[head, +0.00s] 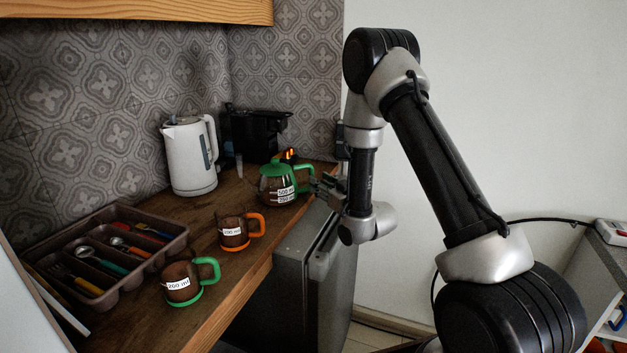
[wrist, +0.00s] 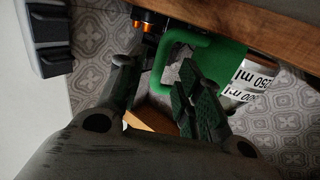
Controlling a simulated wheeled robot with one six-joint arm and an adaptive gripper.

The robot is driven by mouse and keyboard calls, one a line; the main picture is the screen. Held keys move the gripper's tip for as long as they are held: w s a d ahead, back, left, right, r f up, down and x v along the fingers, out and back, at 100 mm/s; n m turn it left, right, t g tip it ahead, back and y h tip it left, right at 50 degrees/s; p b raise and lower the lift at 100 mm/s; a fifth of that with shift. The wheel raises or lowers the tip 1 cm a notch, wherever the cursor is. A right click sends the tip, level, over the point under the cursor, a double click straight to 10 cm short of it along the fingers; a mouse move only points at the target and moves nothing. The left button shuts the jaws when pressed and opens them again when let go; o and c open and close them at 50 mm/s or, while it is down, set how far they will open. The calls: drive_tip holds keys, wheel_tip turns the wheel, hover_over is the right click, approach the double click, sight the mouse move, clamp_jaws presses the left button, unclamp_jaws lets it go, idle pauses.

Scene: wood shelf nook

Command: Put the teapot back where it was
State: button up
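The glass teapot (head: 272,190) with a green lid and green handle stands upright on the wooden counter, near its right edge, with white volume labels on its side. My gripper (head: 318,186) is at the handle side of the teapot. In the wrist view, the green handle (wrist: 205,50) and labels (wrist: 246,80) show at the upper right. My gripper's fingers (wrist: 155,80) are apart, with part of the handle between them. The right finger overlaps the handle's opening. A gap shows beside the left finger, so the grip is not closed.
An orange-handled mug (head: 233,233) and a green-handled mug (head: 181,284) stand in front of the teapot. A white kettle (head: 188,158) and a black appliance (head: 250,132) stand behind. A cutlery tray (head: 168,250) lies left. The counter edge (head: 245,285) runs along the right.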

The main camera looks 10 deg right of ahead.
drive_tip(key=v, duration=0.6)
drive_tip(key=shift+s, duration=0.2)
drive_tip(key=d+r+g+h, duration=0.3)
drive_tip(key=d+r, duration=0.1)
drive_tip(key=r, duration=0.4)
drive_tip(key=s+d+r+m+g+h, duration=0.2)
drive_tip(key=s+d+r+g+h, duration=0.1)
drive_tip(key=s+d+r, duration=0.4)
drive_tip(key=s+r+m+g, duration=0.1)
drive_tip(key=s+g, duration=0.2)
drive_tip(key=s, duration=1.1)
drive_tip(key=s+r+m+g, duration=0.1)
drive_tip(key=s+r+g, duration=0.1)
drive_tip(key=s, duration=1.2)
drive_tip(key=shift+a+r+g+h, duration=0.2)
drive_tip(key=shift+r+g+h, duration=0.1)
drive_tip(key=shift+g, duration=0.6)
